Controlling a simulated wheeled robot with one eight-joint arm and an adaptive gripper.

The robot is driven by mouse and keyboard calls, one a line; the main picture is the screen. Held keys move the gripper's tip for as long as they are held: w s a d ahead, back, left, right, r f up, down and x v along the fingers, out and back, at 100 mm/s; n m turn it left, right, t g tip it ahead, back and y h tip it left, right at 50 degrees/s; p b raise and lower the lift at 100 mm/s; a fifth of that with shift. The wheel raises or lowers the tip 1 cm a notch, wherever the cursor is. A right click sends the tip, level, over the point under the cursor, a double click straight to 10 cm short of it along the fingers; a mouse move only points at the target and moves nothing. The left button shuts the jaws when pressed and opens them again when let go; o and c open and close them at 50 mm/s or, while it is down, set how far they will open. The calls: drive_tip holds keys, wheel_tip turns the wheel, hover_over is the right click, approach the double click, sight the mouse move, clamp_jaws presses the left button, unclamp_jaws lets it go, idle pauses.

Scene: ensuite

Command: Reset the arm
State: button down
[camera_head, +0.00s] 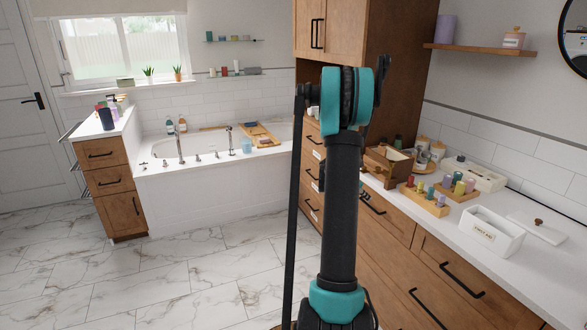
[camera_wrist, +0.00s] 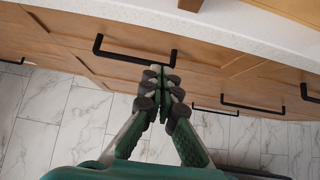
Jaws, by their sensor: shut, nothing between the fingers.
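My arm (camera_head: 342,200) stands upright in the middle of the head view, dark with teal joints, and hides part of the cabinets behind it. My gripper (camera_wrist: 163,82) shows in the wrist view with its green and grey fingers together and nothing between them. Its fingertips appear in front of the wooden drawer fronts, close to a black bar handle (camera_wrist: 125,54). Whether they touch the handle I cannot tell.
A white counter (camera_head: 470,226) runs along the right with a wooden box (camera_head: 388,167), a tray of small bottles (camera_head: 425,200) and an open white box (camera_head: 491,234). A bathtub (camera_head: 210,180) stands at the back. The marble floor (camera_head: 170,270) at left is clear.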

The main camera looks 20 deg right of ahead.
drive_tip(key=s+a+r+m+t+y, duration=0.1)
drive_tip(key=s+a+r+m, duration=0.15)
drive_tip(key=a, duration=0.45)
drive_tip(key=s+a+r+m+t+y, duration=0.1)
drive_tip(key=a+m, duration=0.2)
drive_tip(key=a, duration=0.4)
drive_tip(key=s+a+f+m+y, duration=0.1)
drive_tip(key=s+a+m+y, duration=0.2)
drive_tip(key=s+a+m, duration=0.3)
drive_tip(key=s+a+f+m+t+y, duration=0.1)
drive_tip(key=s+a+m+y, duration=0.3)
drive_tip(key=s+a, duration=1.2)
drive_tip(key=a+f+m, duration=0.1)
drive_tip(key=a+m, duration=0.2)
drive_tip(key=a, duration=0.3)
drive_tip(key=shift+f+t, duration=0.3)
